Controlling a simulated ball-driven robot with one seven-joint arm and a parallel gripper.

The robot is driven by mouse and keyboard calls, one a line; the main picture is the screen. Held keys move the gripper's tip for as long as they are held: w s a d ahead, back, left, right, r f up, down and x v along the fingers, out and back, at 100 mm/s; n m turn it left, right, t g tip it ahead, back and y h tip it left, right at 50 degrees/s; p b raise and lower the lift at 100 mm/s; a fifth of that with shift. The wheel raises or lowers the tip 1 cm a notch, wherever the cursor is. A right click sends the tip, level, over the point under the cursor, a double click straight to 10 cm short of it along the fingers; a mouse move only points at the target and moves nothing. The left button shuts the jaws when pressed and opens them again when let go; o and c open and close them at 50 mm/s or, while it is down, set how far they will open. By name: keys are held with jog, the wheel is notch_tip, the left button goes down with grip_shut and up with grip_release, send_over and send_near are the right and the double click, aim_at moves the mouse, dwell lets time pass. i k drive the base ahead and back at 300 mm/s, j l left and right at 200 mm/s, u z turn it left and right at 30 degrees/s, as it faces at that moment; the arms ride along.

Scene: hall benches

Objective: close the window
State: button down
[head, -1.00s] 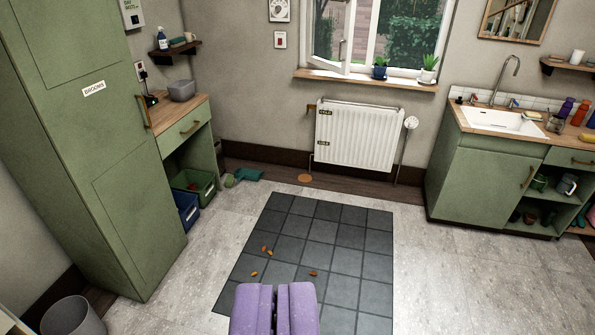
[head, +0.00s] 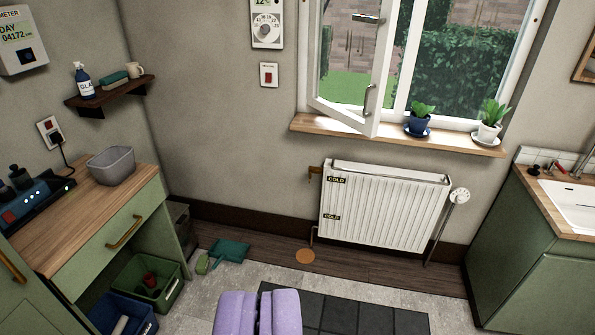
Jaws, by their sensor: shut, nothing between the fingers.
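The white-framed window (head: 398,62) is in the wall at the upper right. Its left sash (head: 376,75) stands open, swung into the room over the wooden sill, with its hinge side at the left. A metal handle (head: 370,98) sits on the sash's free edge. The top of the window is cut off by the picture edge. My purple gripper (head: 258,296) is at the bottom middle, shut and empty. It is well apart from the window and lower in the picture.
A blue-potted plant (head: 420,122) and a white-potted plant (head: 489,124) stand on the sill (head: 330,126), right of the open sash. A white radiator (head: 385,212) is below. A counter (head: 100,215) is at the left, a sink cabinet (head: 525,240) at the right. Floor between is mostly clear.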

aim_at(374, 92)
jog(key=i, duration=2.15)
jog(key=i+j+z, duration=0.1)
jog(key=i, duration=1)
